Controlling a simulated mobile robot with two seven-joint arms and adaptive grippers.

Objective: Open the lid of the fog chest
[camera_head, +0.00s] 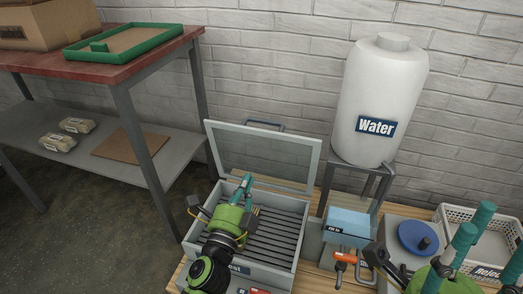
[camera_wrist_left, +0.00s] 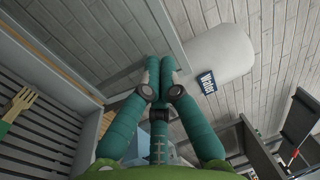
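The fog chest (camera_head: 275,270) is a grey box with a dark slatted rack inside and a partly hidden label on its front. Its lid (camera_head: 265,158), a grey frame with a see-through panel and a handle (camera_head: 265,126) on its top edge, stands raised at the back. My left gripper (camera_head: 245,184) is over the chest's left part, in front of the lid. In the left wrist view its teal fingers (camera_wrist_left: 162,75) come together at the tips with nothing seen between them. My right gripper (camera_head: 481,240) is at the lower right, its teal fingers spread apart and empty.
A white water tank (camera_head: 380,100) stands on a grey stand right of the lid. A blue box (camera_head: 347,222), a blue disc (camera_head: 418,238) and a white basket (camera_head: 452,214) are to the right. A red-topped table (camera_head: 60,58) stands at left.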

